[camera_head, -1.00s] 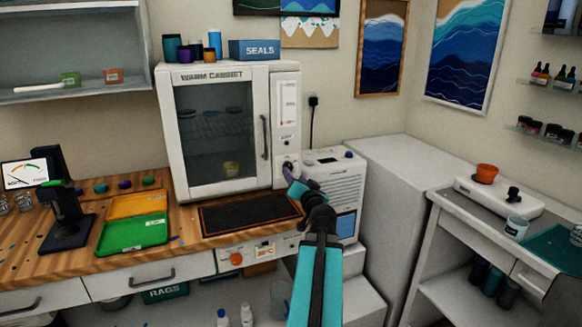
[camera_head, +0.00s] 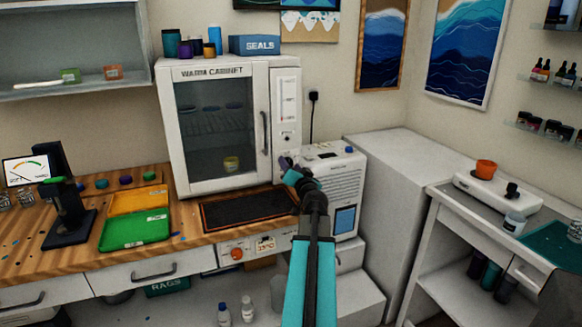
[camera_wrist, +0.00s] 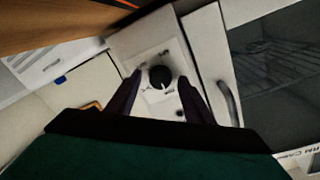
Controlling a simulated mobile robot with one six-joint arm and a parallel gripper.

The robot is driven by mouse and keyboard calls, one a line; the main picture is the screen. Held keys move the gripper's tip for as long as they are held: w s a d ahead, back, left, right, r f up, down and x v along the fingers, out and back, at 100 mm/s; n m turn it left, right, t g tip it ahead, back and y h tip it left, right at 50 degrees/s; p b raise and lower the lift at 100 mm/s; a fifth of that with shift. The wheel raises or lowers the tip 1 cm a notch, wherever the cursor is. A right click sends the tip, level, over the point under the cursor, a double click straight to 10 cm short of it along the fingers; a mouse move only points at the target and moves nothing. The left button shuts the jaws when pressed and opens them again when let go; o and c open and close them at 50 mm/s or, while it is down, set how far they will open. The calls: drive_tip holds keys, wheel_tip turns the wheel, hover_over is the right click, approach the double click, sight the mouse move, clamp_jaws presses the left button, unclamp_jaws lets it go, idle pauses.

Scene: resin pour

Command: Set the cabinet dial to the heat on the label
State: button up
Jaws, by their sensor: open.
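The warm cabinet (camera_head: 222,72) is a white box with a closed glass door, standing at the back of the bench. Its dial shows in the wrist view as a round black knob (camera_wrist: 160,77) with a light pointer mark on a pale plate. The dial's markings are too small to read. My gripper (camera_head: 287,163) is at the cabinet's lower right panel and hides the dial in the head view. In the wrist view my gripper (camera_wrist: 163,82) is open, with one dark finger on each side of the knob. I cannot tell whether the fingers touch it.
The door handle (camera_head: 265,133) is just left of the dial panel. A white machine (camera_head: 345,180) stands close on the right. A black mat (camera_head: 250,209) lies in front of the cabinet. Green (camera_head: 135,231) and yellow trays (camera_head: 138,200) lie to the left.

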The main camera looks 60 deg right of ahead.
drive_tip(key=c, duration=1)
drive_tip(key=shift+c, duration=0.2)
drive_tip(key=shift+m, duration=1.7)
drive_tip(key=m, duration=0.3)
drive_tip(key=shift+y+p, duration=0.3)
drive_tip(key=shift+p, duration=0.05)
drive_tip(key=m+p, duration=0.1)
drive_tip(key=m, duration=0.3)
drive_tip(key=shift+s, duration=0.1)
drive_tip(key=shift+d+m+y+p, duration=0.1)
drive_tip(key=shift+m+y+p, duration=0.3)
drive_tip(key=shift+m, duration=0.9)
